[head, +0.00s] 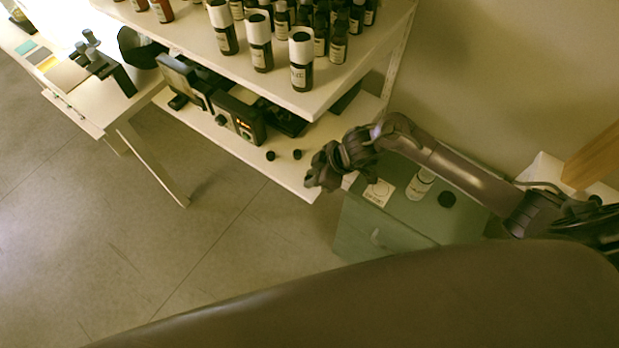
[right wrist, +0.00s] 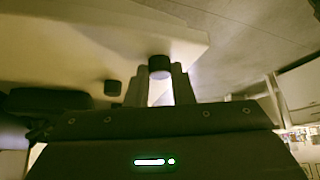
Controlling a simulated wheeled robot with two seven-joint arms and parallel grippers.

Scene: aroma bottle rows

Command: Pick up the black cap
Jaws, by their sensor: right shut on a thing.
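My right gripper (head: 318,180) is at the front right corner of the lower white shelf. In the right wrist view its two fingers (right wrist: 160,85) are shut on a black cap (right wrist: 160,68), small and round, held near the fingertips. The gripper hides this cap in the head view. Two other small black caps, a left one (head: 271,155) and a right one (head: 297,154), stand on the lower shelf to the left of the gripper. One loose black cap (right wrist: 112,88) also shows in the right wrist view. My left gripper is not in view.
The upper shelf (head: 312,101) holds rows of dark bottles, some with white caps (head: 301,35). A dark device with a lit display (head: 238,118) stands on the lower shelf.

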